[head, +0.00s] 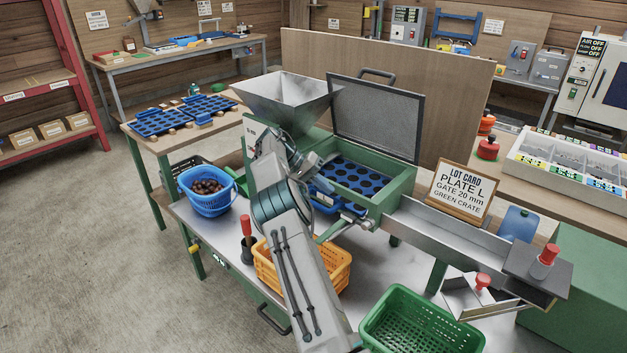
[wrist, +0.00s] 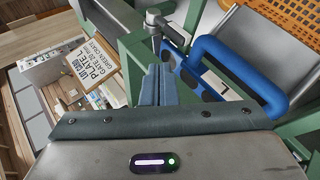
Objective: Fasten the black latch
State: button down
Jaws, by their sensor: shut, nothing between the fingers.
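The green machine (head: 395,195) has its grey lid (head: 375,115) standing open at the back. A blue plate with round holes (head: 352,177) lies inside the green frame. A small dark latch-like fitting with a metal cylinder (wrist: 166,28) is at the frame's edge in the wrist view; I cannot tell for sure that it is the black latch. My gripper (wrist: 158,72) is shut and empty, its fingers pointing towards that fitting. A blue handle (wrist: 240,72) is right of the fingers. In the head view my arm hides part of the machine's front.
A grey hopper (head: 287,100) rises at the machine's left. A metal chute (head: 450,232) runs right, with the lot card (head: 464,190) behind it. Blue (head: 208,203), orange (head: 335,275) and green (head: 420,325) crates stand around the machine. Open floor lies at left.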

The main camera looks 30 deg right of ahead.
jog(key=shift+w+a+r, duration=0.35)
jog(key=shift+w+a, duration=0.2)
jog(key=shift+w, duration=0.05)
jog(key=p+v, duration=0.2)
jog(key=p, duration=0.2)
jog(key=shift+w+a+p, duration=0.2)
jog(key=shift+p, duration=0.1)
